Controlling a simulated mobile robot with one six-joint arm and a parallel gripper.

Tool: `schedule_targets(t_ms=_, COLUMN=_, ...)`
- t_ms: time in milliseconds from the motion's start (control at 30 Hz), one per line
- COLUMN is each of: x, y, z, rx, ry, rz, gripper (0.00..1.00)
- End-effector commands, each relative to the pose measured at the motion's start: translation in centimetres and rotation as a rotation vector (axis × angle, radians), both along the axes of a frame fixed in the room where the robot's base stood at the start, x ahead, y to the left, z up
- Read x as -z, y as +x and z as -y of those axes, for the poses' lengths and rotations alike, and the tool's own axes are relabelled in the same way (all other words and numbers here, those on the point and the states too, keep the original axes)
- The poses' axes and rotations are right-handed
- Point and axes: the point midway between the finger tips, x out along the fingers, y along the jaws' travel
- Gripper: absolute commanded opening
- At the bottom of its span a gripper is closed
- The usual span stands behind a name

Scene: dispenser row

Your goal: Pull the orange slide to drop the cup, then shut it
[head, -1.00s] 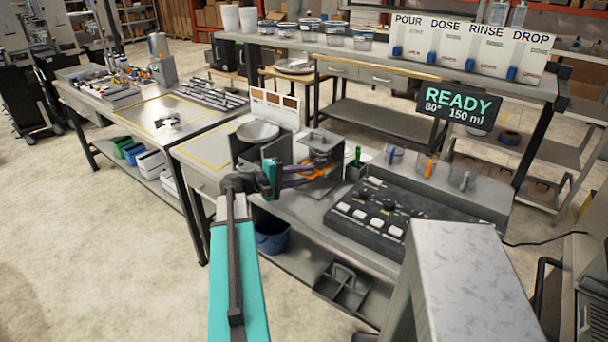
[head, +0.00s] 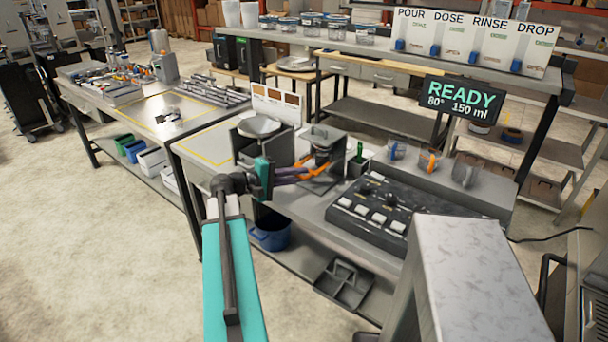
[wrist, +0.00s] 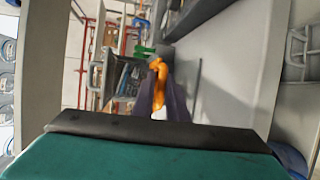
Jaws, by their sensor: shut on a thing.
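The orange slide (head: 317,172) sticks out toward the left from the low front of a grey dispenser (head: 323,143) on the bench. My gripper (head: 299,173) comes in from the left and is shut on the slide's outer end. In the wrist view the orange slide (wrist: 158,74) runs away from between the dark fingers of my gripper (wrist: 160,105). I cannot make out a separate cup in the dispenser; its inside is partly hidden by its walls.
A metal bowl (head: 260,127) stands left of the dispenser, close behind my wrist. A green-handled tool in a dark holder (head: 357,165) and a button panel (head: 385,212) lie to the right. A blue bucket (head: 271,232) sits below. A screen (head: 460,102) reads READY.

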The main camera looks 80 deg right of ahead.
Motion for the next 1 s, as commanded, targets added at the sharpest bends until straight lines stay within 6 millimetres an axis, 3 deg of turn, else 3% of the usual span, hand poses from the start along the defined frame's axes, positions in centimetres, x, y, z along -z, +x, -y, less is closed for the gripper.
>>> schedule_targets(t_ms=167, x=0.6, y=0.9, z=-1.7, rx=0.000, ry=0.009, rz=0.007, gripper=0.00)
schedule_targets(t_ms=500, x=0.5, y=1.0, z=-1.9, rx=0.001, ry=0.010, rz=0.006, gripper=0.00)
schedule_targets(t_ms=533, x=0.5, y=1.0, z=-1.9, rx=0.001, ry=0.010, rz=0.006, gripper=0.16)
schedule_targets(t_ms=600, x=0.5, y=1.0, z=-1.9, rx=0.001, ry=0.009, rz=0.005, gripper=0.28)
schedule_targets(t_ms=1000, x=0.2, y=1.2, z=-1.9, rx=-0.001, ry=0.005, rz=0.004, gripper=0.28)
